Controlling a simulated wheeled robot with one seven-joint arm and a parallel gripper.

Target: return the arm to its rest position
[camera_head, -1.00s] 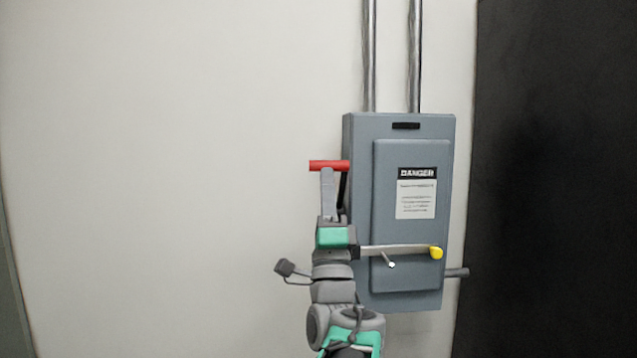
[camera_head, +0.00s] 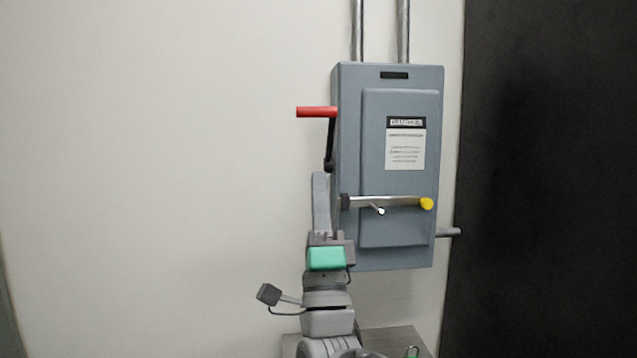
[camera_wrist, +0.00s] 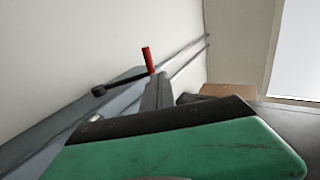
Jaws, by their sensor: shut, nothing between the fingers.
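My gripper (camera_head: 321,178) points up in the head view, just left of the grey switch box (camera_head: 400,78). Its fingers are together with nothing between them. The fingers (camera_wrist: 156,92) also show in the wrist view, beyond the green gripper body. The box's side lever has a red handle (camera_head: 316,112) on a black arm (camera_head: 329,150); the handle is up, above my fingertips. The red handle (camera_wrist: 148,60) also shows beyond the fingers in the wrist view. In the head view I cannot tell whether the fingertips touch the lever's lower end.
A metal bar with a yellow knob (camera_head: 426,203) crosses the box front, close to my gripper's right. A short grey stub (camera_head: 448,232) sticks out at the box's right. Two conduits (camera_head: 403,30) rise above. A dark panel (camera_head: 550,180) stands right. The wall (camera_head: 150,180) at left is clear.

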